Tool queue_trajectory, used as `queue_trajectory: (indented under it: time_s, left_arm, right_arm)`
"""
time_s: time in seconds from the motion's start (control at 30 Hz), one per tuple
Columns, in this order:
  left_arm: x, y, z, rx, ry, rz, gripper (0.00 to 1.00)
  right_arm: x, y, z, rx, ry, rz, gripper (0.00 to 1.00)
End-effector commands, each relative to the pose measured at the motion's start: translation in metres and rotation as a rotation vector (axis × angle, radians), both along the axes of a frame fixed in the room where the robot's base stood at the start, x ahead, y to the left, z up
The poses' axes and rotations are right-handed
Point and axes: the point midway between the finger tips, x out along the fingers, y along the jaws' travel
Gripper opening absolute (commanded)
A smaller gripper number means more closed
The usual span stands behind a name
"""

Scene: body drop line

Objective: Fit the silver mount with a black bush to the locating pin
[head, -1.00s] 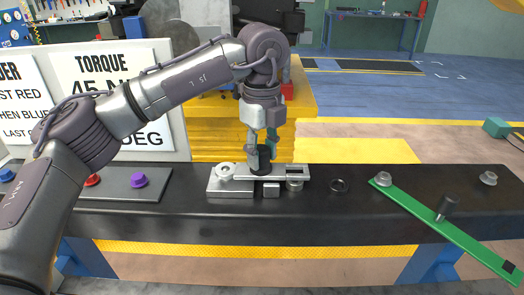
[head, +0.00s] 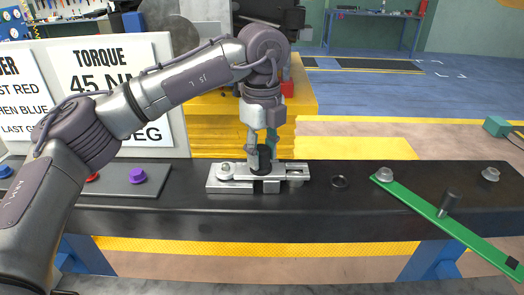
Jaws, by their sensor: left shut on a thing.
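The silver mount (head: 241,174) is a flat bar with a round eye at its left end and a slot at its right end. The black bush (head: 262,166) stands upright in its middle. My left gripper (head: 262,152) points straight down and is shut on the bush. The mount lies level, low over a silver base block (head: 230,187) on the black beam; I cannot tell whether it rests fully. A silver round top (head: 225,171) shows in the left eye, perhaps the locating pin. Part of the base is hidden under the mount. My right gripper is not in view.
A dark ring (head: 339,181) lies on the beam (head: 330,200) right of the mount. A green strip (head: 415,207) with a silver bolt and a black knob slants off the front edge. At left a dark plate carries a purple cap (head: 137,175) and a red cap (head: 92,176).

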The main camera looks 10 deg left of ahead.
Motion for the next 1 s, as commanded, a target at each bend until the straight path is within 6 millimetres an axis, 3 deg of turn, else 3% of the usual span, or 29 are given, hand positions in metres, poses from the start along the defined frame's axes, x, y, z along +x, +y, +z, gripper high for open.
queue_trajectory:
  time_s: [0.17,0.2,0.37,0.73,0.87,1.0]
  left_arm:
    - [0.0,0.0,-0.004,-0.001,-0.002,0.0,0.0]
    - [0.0,0.0,-0.003,-0.001,-0.002,0.0,0.43]
    - [0.0,0.0,-0.003,-0.001,-0.001,0.0,0.68]
    - [0.0,0.0,0.002,0.0,0.0,0.0,0.68]
    - [0.0,0.0,0.02,-0.001,-0.003,0.001,0.68]
    - [0.0,-0.001,0.051,-0.002,-0.005,0.001,0.68]
  right_arm:
    - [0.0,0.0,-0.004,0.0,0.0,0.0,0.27]
    - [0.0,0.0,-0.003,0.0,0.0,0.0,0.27]
    - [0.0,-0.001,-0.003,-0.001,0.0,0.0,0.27]
    - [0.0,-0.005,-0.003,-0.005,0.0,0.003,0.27]
    - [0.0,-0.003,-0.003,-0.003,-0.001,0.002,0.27]
    - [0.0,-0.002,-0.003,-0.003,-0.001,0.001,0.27]
